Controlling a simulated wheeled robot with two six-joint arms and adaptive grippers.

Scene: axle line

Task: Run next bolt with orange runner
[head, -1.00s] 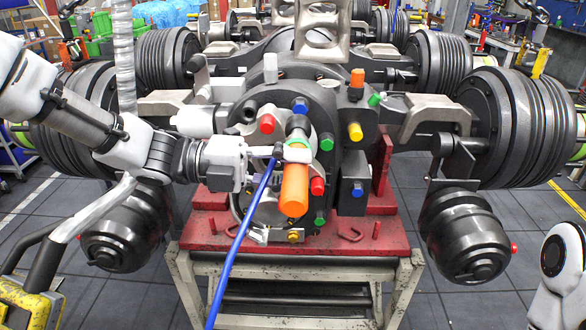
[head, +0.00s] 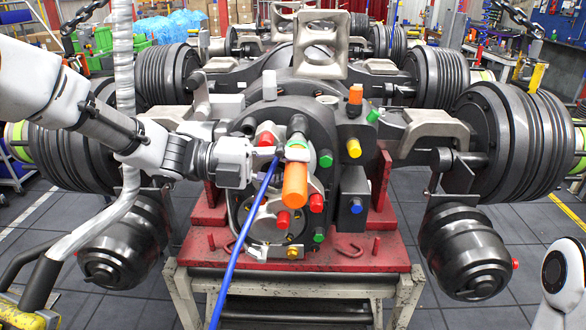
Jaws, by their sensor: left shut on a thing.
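The orange runner (head: 295,186) is a cylinder with a dark nose pointing away from me at the upper face of the round axle housing (head: 254,112). My left gripper (head: 290,155) comes in from the left and is shut on the runner just above its orange part. The nose overlaps the top of the bolt ring; whether it sits on a bolt there is hidden. Around the ring are coloured bolts: red (head: 267,138), green (head: 326,158), another red (head: 316,203), a red one just below the runner (head: 283,218), green (head: 319,236) and yellow (head: 292,252). My right gripper is out of view.
A blue hose (head: 243,236) hangs from the runner towards the front. The housing rests on a red stand (head: 335,262). Brake drums (head: 500,135) and round chambers (head: 468,255) flank it. Orange (head: 356,94) and yellow (head: 353,148) plugs stick out at right.

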